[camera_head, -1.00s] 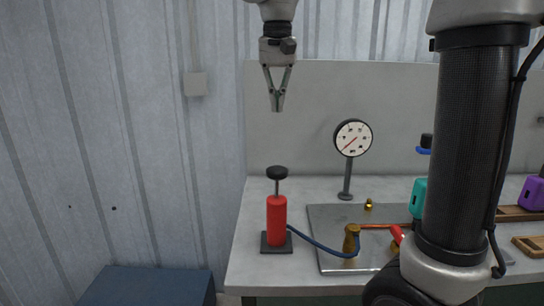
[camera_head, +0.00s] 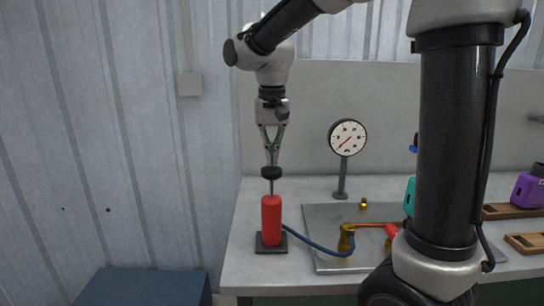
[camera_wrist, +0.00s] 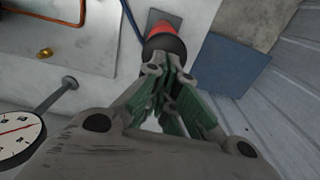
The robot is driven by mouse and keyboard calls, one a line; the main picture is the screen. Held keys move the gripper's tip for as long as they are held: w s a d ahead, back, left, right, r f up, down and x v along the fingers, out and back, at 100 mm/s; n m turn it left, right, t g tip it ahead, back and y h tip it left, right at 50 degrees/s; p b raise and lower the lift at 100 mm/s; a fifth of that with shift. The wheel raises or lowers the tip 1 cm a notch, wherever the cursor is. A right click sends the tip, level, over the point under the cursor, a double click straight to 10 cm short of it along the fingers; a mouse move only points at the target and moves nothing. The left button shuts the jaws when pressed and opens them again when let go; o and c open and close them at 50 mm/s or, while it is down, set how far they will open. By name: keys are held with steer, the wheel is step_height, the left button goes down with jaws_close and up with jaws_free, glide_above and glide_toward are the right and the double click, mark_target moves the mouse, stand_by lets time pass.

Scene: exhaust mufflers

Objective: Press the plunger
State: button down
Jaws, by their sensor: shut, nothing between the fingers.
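The plunger is a black round knob (camera_head: 271,172) on a thin rod above a red pump cylinder (camera_head: 271,218), which stands upright on a dark square base at the table's left front. The rod still shows between knob and cylinder. My gripper (camera_head: 271,163) is shut and empty, pointing down, with its fingertips at the top of the knob; I cannot tell if they touch. In the wrist view the fingers (camera_wrist: 176,78) overlap the black knob (camera_wrist: 163,45), with the red cylinder (camera_wrist: 163,24) partly hidden behind it.
A blue hose (camera_head: 305,239) runs from the pump to a brass fitting (camera_head: 346,238) on a metal plate (camera_head: 325,262). A dial gauge (camera_head: 347,137) stands behind. A purple item (camera_head: 528,190) is at right. A blue box (camera_head: 145,287) is on the floor at left.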

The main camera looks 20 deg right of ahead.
mark_target(272, 173)
steer(key=shift+f, duration=0.35)
step_height(272, 173, down, 6)
steer(key=shift+r, duration=0.15)
stand_by(0.4)
steer(key=shift+r, duration=0.1)
steer(key=shift+r, duration=0.3)
step_height(272, 173, up, 13)
steer(key=shift+r, duration=0.2)
stand_by(0.7)
